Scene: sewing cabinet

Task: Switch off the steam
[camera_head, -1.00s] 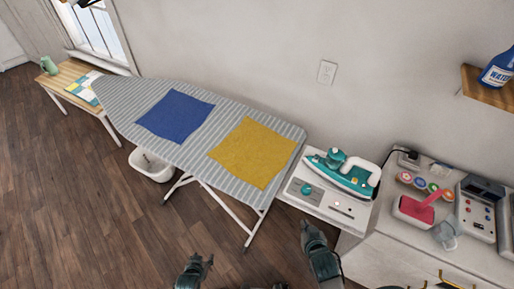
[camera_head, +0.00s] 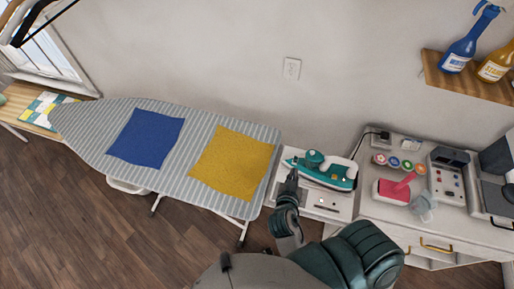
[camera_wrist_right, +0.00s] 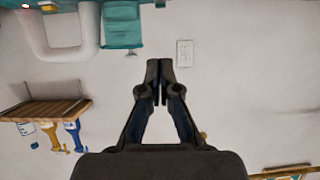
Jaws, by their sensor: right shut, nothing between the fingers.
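The teal and white iron (camera_head: 328,172) rests on a white station (camera_head: 325,209) to the right of the ironing board. The station's front panel carries small controls, and its teal knob, seen earlier, is hidden behind my right gripper. My right gripper (camera_head: 291,179) is shut and empty, over the left part of the station, beside the iron's tip. In the right wrist view, which looks upside down, the shut fingers (camera_wrist_right: 158,76) point toward the wall, with teal and white parts of the iron (camera_wrist_right: 122,25) at the top. My left gripper is out of view.
The striped ironing board (camera_head: 92,120) holds a blue cloth (camera_head: 146,137) and a yellow cloth (camera_head: 233,163). A white cabinet (camera_head: 385,220) with a pink-red item (camera_head: 394,189), a clear jug (camera_head: 423,206) and machines stands at right. A wall shelf (camera_head: 470,84) holds spray bottles.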

